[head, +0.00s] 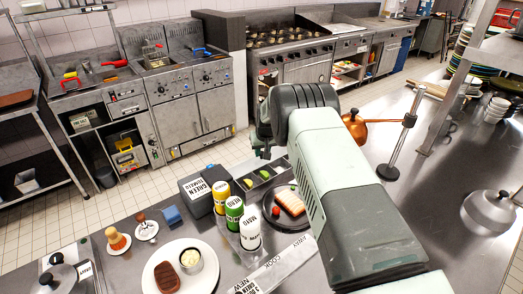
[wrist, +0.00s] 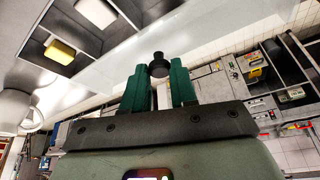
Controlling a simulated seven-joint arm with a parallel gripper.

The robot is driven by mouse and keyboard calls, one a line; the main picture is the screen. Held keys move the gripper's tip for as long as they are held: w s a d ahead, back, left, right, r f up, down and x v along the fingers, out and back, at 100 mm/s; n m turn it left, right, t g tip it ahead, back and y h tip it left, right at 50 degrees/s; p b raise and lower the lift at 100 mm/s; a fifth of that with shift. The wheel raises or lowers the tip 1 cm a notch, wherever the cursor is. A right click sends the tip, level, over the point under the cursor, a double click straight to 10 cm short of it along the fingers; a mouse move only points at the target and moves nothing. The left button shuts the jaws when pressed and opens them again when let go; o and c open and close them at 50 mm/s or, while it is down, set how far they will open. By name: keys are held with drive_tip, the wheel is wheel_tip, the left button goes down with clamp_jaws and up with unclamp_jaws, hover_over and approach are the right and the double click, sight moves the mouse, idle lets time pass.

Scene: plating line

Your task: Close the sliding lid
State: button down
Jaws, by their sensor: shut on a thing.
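My gripper (wrist: 158,88) has its two green fingers shut on a black knob (wrist: 158,64), which shows between the fingertips in the wrist view. A pale, smooth, glossy surface (wrist: 215,50) lies just beyond the knob; I cannot tell whether it is the sliding lid or the counter. A compartmented container (wrist: 35,48) is at the upper left there, with a yellow and a white piece in open compartments. In the head view a dark compartmented container (head: 252,197) with green pieces sits behind the bottles. My arm hides the fingertips and knob there.
Three labelled bottles (head: 234,213) stand in front of the container, with a dark box marked green tomato (head: 205,187) at their left. A dark plate (head: 289,226) with bread is close at the right. A white plate (head: 152,283) with a patty lies in front.

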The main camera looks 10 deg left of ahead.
drive_tip(key=s+d, duration=0.5)
drive_tip(key=shift+d, duration=0.15)
drive_tip(key=c, duration=0.9)
unclamp_jaws()
drive_tip(key=shift+s+r, duration=0.1)
drive_tip(key=shift+r, duration=0.15)
drive_tip(key=v, duration=1)
drive_tip(key=shift+r, duration=0.15)
